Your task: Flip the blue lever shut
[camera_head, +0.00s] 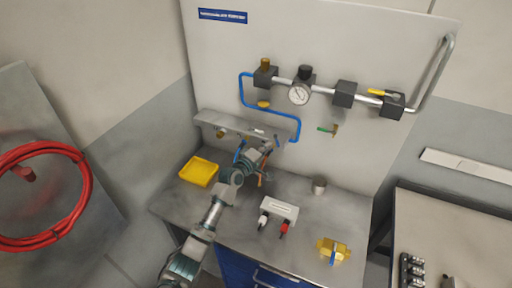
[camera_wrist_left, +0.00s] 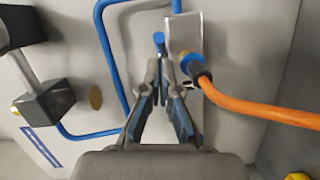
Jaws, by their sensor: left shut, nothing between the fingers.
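A small blue lever (camera_wrist_left: 158,42) shows in the left wrist view just beyond my fingertips, beside a grey metal block. Its lower part is hidden by my fingers, so I cannot tell whether they touch it. In the head view, a blue lever (camera_head: 239,152) shows under the grey manifold rail (camera_head: 235,127), just left of my gripper. My left gripper (camera_head: 267,149) is shut and empty, close to the rail. Its two fingers come together in the left wrist view (camera_wrist_left: 162,66). My right gripper is not in view.
An orange hose (camera_wrist_left: 255,108) with a blue collar runs close to the right of my fingers. Blue tubing (camera_wrist_left: 108,50) passes on the left. A yellow tray (camera_head: 199,171), a white box (camera_head: 280,210) and a brass valve with a blue handle (camera_head: 333,250) sit on the bench.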

